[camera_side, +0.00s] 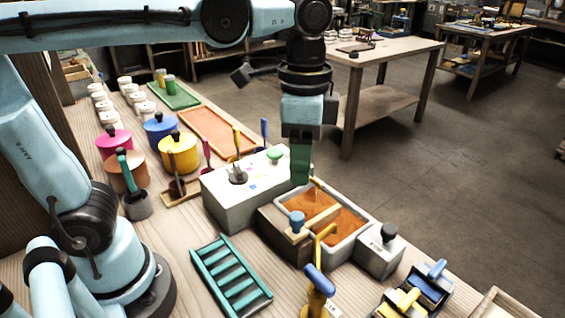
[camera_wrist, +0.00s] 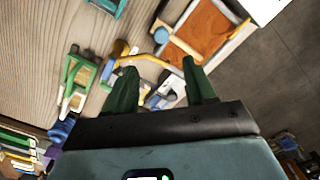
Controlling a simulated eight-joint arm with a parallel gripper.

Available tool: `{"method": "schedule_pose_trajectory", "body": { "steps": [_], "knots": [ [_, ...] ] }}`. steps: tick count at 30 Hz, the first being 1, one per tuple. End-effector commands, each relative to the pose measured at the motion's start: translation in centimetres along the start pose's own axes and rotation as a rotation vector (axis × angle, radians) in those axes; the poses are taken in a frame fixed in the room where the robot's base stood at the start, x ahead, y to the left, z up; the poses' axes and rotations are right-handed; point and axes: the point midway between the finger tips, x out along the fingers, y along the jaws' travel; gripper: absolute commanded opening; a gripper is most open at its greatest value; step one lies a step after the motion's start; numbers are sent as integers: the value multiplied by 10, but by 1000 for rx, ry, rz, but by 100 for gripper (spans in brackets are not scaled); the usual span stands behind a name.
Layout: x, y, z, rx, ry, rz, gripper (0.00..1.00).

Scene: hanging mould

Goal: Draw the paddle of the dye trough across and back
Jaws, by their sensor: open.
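The dye trough (camera_side: 358,238) is a pale box holding orange dye; it also shows at the top of the wrist view (camera_wrist: 236,34). A light wooden bar (camera_side: 318,219), which seems to be the paddle, lies across it. A blue-topped knob (camera_side: 297,219) stands at the bar's near-left end and shows in the wrist view (camera_wrist: 161,35). My gripper (camera_side: 300,176) points down above the far left corner of the trough in the side view. In the wrist view its green fingers (camera_wrist: 159,68) are apart with nothing held between them.
A yellow curved arm with a blue handle (camera_side: 319,281) stands in front of the trough. A white block (camera_side: 240,196) is at its left, a grey box with a dark knob (camera_side: 380,252) at its right. A green rack (camera_side: 231,275) lies front left. Coloured pots stand behind.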

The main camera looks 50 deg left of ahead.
Motion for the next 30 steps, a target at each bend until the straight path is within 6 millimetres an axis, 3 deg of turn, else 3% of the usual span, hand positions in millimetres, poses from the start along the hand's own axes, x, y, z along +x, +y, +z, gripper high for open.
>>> {"method": "schedule_pose_trajectory", "body": {
  "steps": [17,30],
  "knots": [
    [4,-3,3,-1,-3,-1,55],
    [64,-4,4,-1,-3,-1,55]
  ]
}}
